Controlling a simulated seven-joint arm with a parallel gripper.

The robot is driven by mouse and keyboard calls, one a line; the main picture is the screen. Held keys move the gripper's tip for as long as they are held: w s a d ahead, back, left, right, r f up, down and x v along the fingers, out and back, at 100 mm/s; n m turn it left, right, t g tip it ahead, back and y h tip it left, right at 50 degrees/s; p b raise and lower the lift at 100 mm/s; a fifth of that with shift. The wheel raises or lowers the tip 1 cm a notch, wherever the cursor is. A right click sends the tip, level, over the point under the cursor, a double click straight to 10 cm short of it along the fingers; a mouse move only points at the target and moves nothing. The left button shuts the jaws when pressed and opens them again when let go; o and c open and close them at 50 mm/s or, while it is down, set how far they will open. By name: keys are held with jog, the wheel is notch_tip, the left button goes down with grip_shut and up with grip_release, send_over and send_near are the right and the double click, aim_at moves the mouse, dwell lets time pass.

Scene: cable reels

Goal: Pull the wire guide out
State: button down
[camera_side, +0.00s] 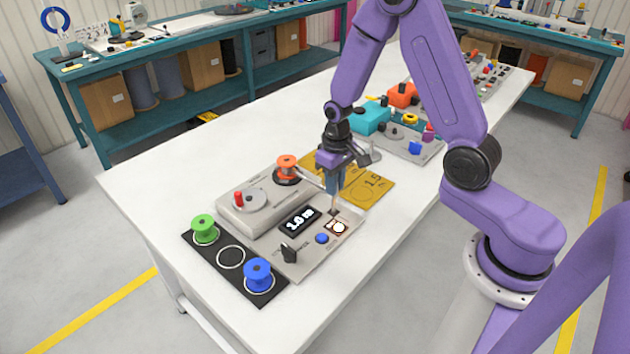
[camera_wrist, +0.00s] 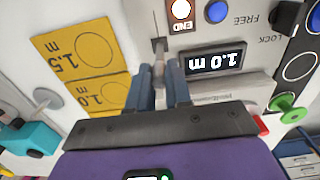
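The wire guide (camera_wrist: 159,68) looks like a thin grey-tan piece standing by a dark slot in the grey control panel. It also shows just below my fingertips in the side view (camera_side: 335,207). My gripper (camera_wrist: 159,76) points down over the panel, with one blue-grey finger on each side of the guide. The gap between the fingers is narrow, and I cannot tell whether they press on it. An orange reel (camera_side: 287,162) sits on the grey machine, with a pale arm or wire running from it toward my gripper. The guide's lower end is hidden.
The display (camera_side: 299,220) reads 1.0 m, beside a lit END button (camera_side: 338,228) and a blue button (camera_side: 321,238). Green (camera_side: 204,228) and blue (camera_side: 258,274) reels stand on a black strip. A yellow length mat (camera_side: 372,190) lies behind. The table's left side is clear.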

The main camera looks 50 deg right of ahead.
jog(key=shift+s, duration=1.75)
jog(key=c, duration=1.1)
grip_release()
jog(key=shift+w, duration=0.1)
notch_tip(320, 180, up, 7)
